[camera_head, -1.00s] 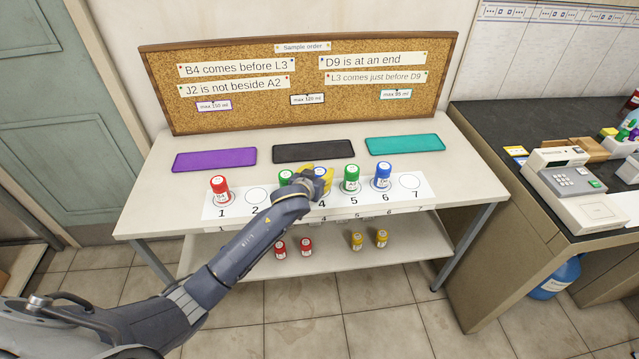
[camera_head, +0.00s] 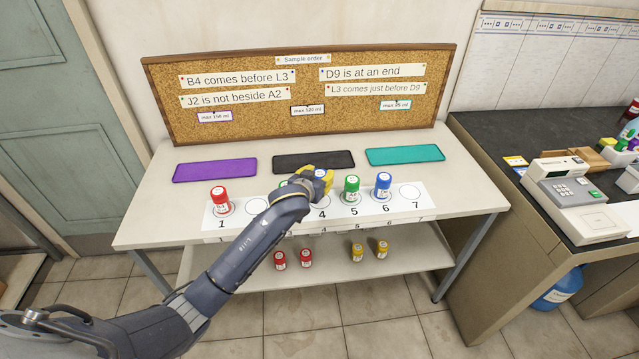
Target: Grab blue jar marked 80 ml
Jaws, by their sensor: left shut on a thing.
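My left gripper (camera_head: 322,184) is at place 4 of the white numbered strip (camera_head: 335,215), its yellow fingers shut around a blue-capped jar (camera_head: 320,173). Most of that jar is hidden by the gripper, and its label cannot be read. Another blue jar (camera_head: 383,188) stands upright at place 6, clear of the gripper; its volume marking is too small to read. A green jar (camera_head: 351,191) stands at place 5, just right of the gripper. My right gripper is out of view.
A red jar (camera_head: 220,202) stands at place 1. A green jar (camera_head: 283,184) is partly hidden behind my left arm. Place 7 is empty. Purple (camera_head: 215,169), black (camera_head: 300,162) and teal (camera_head: 405,155) mats lie behind. Red and yellow jars stand on the lower shelf.

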